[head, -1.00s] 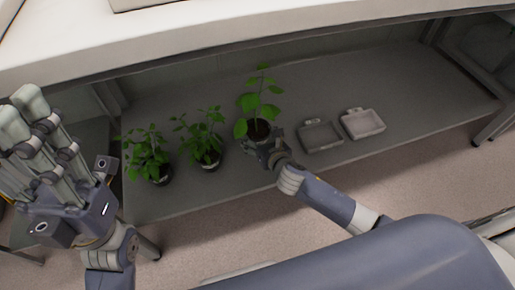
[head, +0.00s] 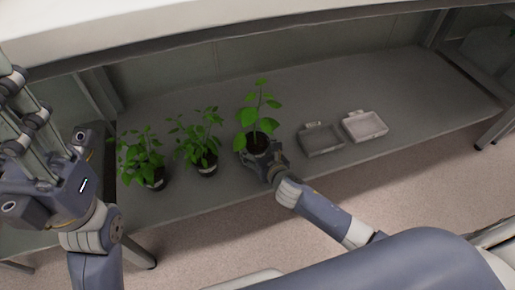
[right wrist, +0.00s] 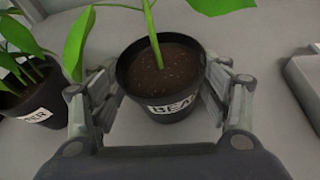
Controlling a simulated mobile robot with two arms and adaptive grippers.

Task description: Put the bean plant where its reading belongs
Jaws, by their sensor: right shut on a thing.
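The bean plant (head: 258,122) is a leafy green seedling in a dark pot. In the right wrist view the pot (right wrist: 162,72) has a white label whose visible letters read "BEA". My right gripper (head: 259,160) is shut on this pot, one finger on each side, and the plant is upright. I cannot tell whether the pot touches the shelf. My left gripper (head: 30,140) is at the left edge, its fingers partly cut off, away from the plants.
A grey shelf (head: 290,100) lies under a white overhang (head: 240,20). Two bushier potted plants (head: 203,145) (head: 145,165) stand left of the bean plant.

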